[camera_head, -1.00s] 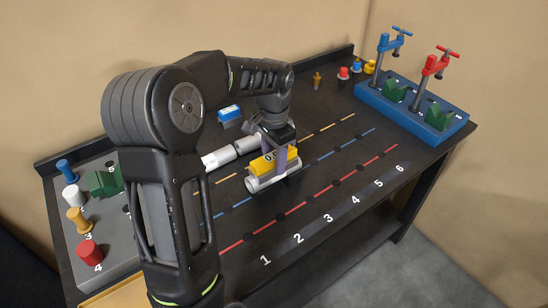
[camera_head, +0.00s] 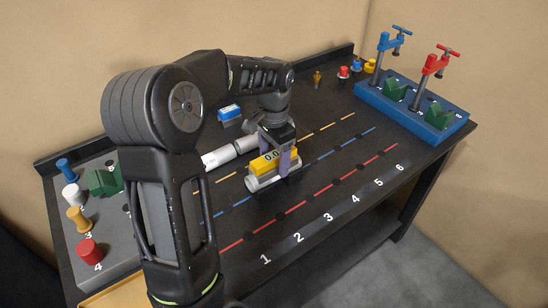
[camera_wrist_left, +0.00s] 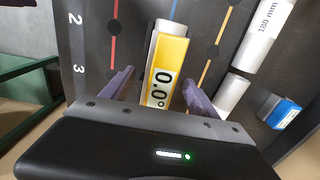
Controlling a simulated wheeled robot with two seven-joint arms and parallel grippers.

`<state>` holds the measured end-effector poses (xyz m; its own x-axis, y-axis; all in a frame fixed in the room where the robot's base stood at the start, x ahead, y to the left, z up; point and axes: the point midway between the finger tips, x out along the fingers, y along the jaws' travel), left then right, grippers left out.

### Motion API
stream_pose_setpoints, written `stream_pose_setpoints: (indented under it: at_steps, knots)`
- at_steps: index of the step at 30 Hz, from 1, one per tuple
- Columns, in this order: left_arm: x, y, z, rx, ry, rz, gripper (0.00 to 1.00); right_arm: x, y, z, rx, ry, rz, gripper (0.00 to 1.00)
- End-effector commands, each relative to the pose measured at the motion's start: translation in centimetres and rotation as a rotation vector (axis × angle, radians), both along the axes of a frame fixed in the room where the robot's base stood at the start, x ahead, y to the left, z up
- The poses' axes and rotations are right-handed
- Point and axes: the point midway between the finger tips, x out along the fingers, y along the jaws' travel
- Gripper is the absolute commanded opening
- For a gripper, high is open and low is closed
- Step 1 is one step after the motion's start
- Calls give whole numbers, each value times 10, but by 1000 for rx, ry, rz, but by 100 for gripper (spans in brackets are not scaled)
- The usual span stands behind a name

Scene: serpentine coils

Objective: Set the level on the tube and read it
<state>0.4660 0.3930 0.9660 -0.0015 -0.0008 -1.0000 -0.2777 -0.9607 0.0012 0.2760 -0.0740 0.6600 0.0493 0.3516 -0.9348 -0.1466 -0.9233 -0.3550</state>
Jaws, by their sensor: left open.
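The yellow level (camera_head: 273,164) lies lengthwise along the top of a short pale tube (camera_head: 262,184) on the dark table. Its display reads 0.0° in the left wrist view (camera_wrist_left: 168,60). My left gripper (camera_head: 281,160) is open around the level, with one purple finger on each side. In the left wrist view, gaps show between the fingers (camera_wrist_left: 158,92) and the level. My right gripper is not in view.
Longer white tubes (camera_head: 228,152) lie behind, one marked 180 mm in the wrist view. A small blue block (camera_head: 229,113) stands farther back. A grey rack (camera_head: 108,240) with coloured pegs is left; a blue base (camera_head: 415,110) with clamps is right. The numbered front strip is clear.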

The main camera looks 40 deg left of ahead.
Motion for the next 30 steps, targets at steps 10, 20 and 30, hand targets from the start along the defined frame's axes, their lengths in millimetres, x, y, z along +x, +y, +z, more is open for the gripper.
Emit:
stream_pose_setpoints:
  at_steps: [10, 20, 30]
  knots:
    - [1, 0, 54, 1, -7, 0, 69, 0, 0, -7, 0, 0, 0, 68]
    - [1, 0, 77, 0, -3, -1, 69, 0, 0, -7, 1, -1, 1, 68]
    - [1, 0, 77, 0, -2, 0, 69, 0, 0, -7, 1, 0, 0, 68]
